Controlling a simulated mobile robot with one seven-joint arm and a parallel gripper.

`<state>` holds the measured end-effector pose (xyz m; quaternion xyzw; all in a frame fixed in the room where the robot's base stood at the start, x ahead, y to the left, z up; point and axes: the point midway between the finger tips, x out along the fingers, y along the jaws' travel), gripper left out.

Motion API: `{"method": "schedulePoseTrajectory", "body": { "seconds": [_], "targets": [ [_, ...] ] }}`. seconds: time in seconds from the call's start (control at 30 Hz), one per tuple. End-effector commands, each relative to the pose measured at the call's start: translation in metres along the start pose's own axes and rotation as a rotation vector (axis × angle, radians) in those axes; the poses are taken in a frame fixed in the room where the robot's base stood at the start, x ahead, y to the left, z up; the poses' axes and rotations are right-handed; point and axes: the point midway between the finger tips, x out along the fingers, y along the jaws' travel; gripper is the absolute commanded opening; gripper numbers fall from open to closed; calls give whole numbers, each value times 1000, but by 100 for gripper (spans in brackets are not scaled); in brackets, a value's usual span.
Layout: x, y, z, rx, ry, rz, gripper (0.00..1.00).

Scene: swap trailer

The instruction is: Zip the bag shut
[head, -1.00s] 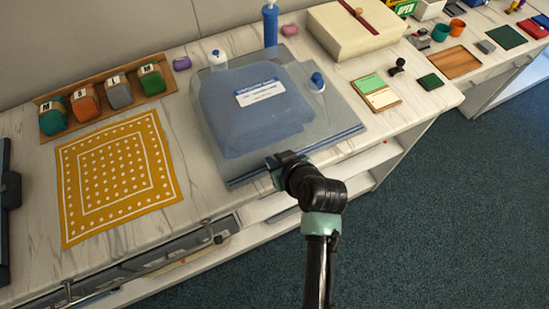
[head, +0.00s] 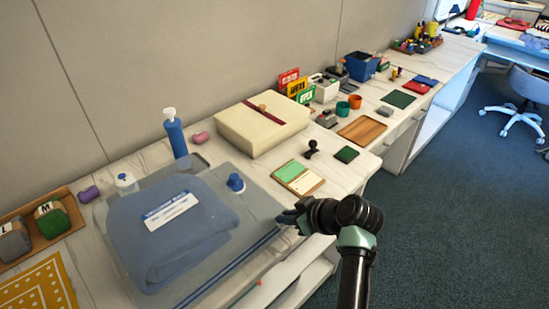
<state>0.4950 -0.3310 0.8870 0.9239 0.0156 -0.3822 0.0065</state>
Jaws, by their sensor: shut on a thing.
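The clear bag (head: 258,208) lies flat on the counter with a folded blue cloth (head: 170,245) and a white label (head: 171,211) visible in it. Its blue zip line (head: 228,268) runs along the front edge. My gripper (head: 287,217) is at the right end of that edge, by the bag's front right corner. It is shut at the zip line, and its fingers hide the slider. I cannot see how well the zip teeth are joined.
A blue pump bottle (head: 175,135) and cream box (head: 262,125) stand behind. A green-and-cream card tray (head: 298,178) lies to the right. The floor in front is clear.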

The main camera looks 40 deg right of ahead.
Motion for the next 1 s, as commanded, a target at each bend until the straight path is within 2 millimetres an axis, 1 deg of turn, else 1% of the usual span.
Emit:
{"method": "schedulePoseTrajectory", "body": {
  "seconds": [0.03,0.17,0.5,0.53,0.7,1.0],
  "targets": [
    [1,4,1,1,0,1,0],
    [0,7,1,0,-1,2,0],
    [-1,9,1,2,-2,5,0],
    [-1,9,1,2,-1,5,15],
    [0,8,1,1,-1,4,45],
    [-1,7,0,0,-1,1,45]
  ]
}}
